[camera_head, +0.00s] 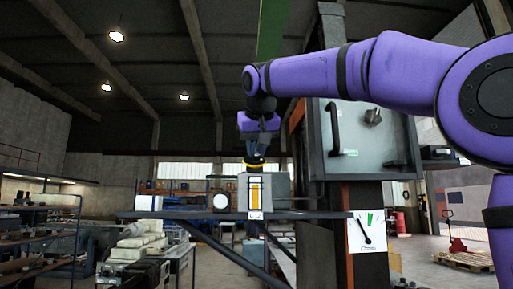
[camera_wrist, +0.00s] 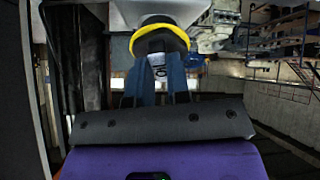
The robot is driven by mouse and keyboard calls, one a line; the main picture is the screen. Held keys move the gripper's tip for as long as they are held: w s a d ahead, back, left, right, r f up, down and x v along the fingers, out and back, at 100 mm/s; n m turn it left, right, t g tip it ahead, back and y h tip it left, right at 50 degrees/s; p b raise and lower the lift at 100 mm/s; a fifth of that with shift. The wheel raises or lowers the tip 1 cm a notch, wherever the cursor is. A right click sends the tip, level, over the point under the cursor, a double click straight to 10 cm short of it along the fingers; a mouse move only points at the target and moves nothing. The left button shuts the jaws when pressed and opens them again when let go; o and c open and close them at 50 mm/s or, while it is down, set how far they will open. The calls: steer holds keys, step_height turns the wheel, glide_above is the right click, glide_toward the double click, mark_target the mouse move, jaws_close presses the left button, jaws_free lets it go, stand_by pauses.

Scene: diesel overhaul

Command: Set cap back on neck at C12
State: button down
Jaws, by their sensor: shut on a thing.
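My gripper (camera_head: 255,148) points down above the container labelled C12 (camera_head: 243,193), a grey box with a yellow upright strip on its front. It is shut on a black cap with a yellow ring (camera_head: 255,161). In the wrist view the cap (camera_wrist: 160,36) sits upright between the tips of the blue fingers (camera_wrist: 160,78), with a pale grey surface just beyond it. The cap is over the top of the container. The neck is hidden by it, and I cannot tell whether the cap touches the neck.
The container stands on a narrow dark shelf (camera_head: 180,214), with a round white-faced item (camera_head: 221,202) close on its left. A grey cabinet with a handle (camera_head: 361,140) is on the right. A gauge card (camera_head: 368,232) hangs below the shelf's right end.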

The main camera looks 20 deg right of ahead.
steer(key=shift+f, duration=0.1)
steer(key=c, duration=1)
jaws_free()
steer(key=shift+w, duration=0.1)
steer(key=v, duration=1.1)
